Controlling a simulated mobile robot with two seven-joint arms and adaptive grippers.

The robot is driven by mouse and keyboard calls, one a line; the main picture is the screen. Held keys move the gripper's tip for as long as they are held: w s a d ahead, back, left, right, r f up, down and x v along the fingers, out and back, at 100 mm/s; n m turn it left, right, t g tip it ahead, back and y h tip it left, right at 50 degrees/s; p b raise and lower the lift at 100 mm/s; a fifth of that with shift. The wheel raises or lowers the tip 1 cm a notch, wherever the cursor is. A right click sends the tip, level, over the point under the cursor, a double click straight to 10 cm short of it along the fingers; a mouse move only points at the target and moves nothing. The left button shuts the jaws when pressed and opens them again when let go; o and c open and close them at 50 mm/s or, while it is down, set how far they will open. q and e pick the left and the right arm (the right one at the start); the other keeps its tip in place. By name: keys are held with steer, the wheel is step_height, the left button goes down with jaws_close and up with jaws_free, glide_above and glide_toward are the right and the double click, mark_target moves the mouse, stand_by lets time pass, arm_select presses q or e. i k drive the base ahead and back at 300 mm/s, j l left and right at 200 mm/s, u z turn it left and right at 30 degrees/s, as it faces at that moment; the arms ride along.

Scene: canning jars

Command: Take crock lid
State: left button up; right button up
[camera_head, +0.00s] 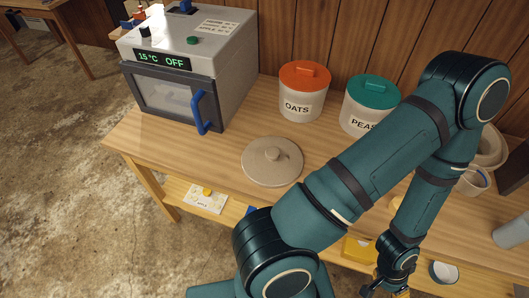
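A round beige stoneware lid with a small knob, apparently the crock lid (272,166), lies flat on the wooden table left of my arm. Nothing touches its visible part. My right gripper (384,290) is at the bottom edge, right of the lid and well apart from it. It is small and cut off by the frame, so its fingers cannot be read. My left gripper is not in view. A beige rounded vessel (490,148) at the right is partly hidden behind my arm; I cannot tell if it is the crock.
A grey oven-like box (220,65) with a blue handle stands at the back left. An orange-lidded OATS jar (301,105) and green-lidded PEAS jar (358,119) stand behind the lid. A lower shelf holds a card (205,198). The wooden table (195,160) is bare left of the lid.

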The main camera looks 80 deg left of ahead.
mark_target(268, 161)
steer(key=k+j+z, duration=0.1)
steer(key=k+j, duration=0.55)
steer(key=k, duration=0.1)
